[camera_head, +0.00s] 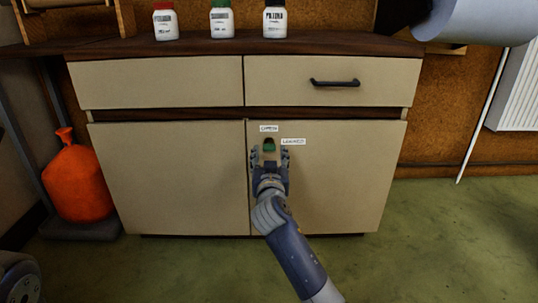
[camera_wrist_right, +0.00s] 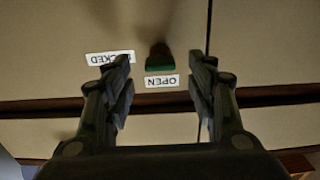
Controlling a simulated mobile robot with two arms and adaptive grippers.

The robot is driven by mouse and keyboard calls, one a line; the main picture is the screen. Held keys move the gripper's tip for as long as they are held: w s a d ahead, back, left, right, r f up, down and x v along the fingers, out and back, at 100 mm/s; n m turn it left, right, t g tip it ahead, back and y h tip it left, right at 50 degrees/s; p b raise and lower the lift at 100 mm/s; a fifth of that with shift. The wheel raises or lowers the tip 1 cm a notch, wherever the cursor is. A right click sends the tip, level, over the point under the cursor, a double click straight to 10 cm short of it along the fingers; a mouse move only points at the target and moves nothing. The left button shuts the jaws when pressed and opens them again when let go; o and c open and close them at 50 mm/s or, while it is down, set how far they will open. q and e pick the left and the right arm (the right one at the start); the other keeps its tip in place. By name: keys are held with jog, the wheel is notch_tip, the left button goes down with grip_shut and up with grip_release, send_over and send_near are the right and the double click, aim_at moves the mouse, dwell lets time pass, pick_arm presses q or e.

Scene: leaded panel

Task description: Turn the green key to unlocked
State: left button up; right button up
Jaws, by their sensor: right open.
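The green key (camera_head: 268,145) sits on the right cabinet door (camera_head: 345,185), near its upper left corner. A white label (camera_head: 268,128) is above it and another (camera_head: 293,141) to its right. In the wrist view a gap shows between each finger and the key. Its exact turn is hard to tell. My left gripper is not seen.
A drawer with a dark handle (camera_head: 335,83) is above the door. Three bottles, with red (camera_head: 165,23), green (camera_head: 221,20) and black (camera_head: 275,20) caps, stand on the countertop. An orange container (camera_head: 76,180) stands at left. The floor at right is clear.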

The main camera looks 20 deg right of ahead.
aim_at(269, 148)
jog(key=b+x, duration=0.1)
jog(key=x, duration=0.3)
jog(key=shift+f+b, duration=0.15)
jog(key=shift+b, duration=0.25)
jog(key=shift+w+d, duration=0.15)
jog(key=shift+w, duration=0.5)
jog(key=c, duration=1.1)
